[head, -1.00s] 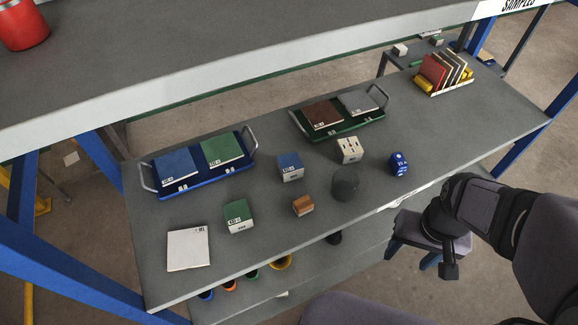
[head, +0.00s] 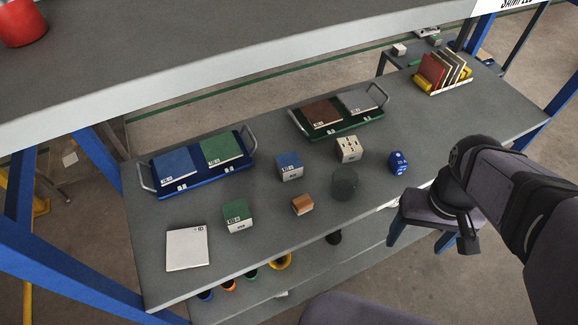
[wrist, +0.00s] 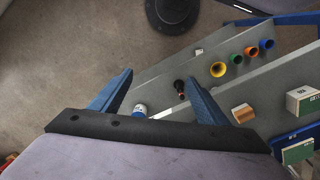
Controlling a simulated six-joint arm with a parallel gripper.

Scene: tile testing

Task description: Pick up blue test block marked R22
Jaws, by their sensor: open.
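A small block with a blue top and pale lower part (head: 289,166) stands on the grey table in the head view, between the blue tray and the cream block. A label shows on it, but I cannot read its marking. My gripper (head: 466,236) is beyond the table's front right edge, well apart from both. In the wrist view my gripper's two blue fingers (wrist: 160,77) are spread with nothing held between them. I cannot make out the blue-topped block in the wrist view.
A blue tray (head: 205,187) and a green tray (head: 345,132) hold tiles. An upper shelf (head: 250,50) overhangs the back.

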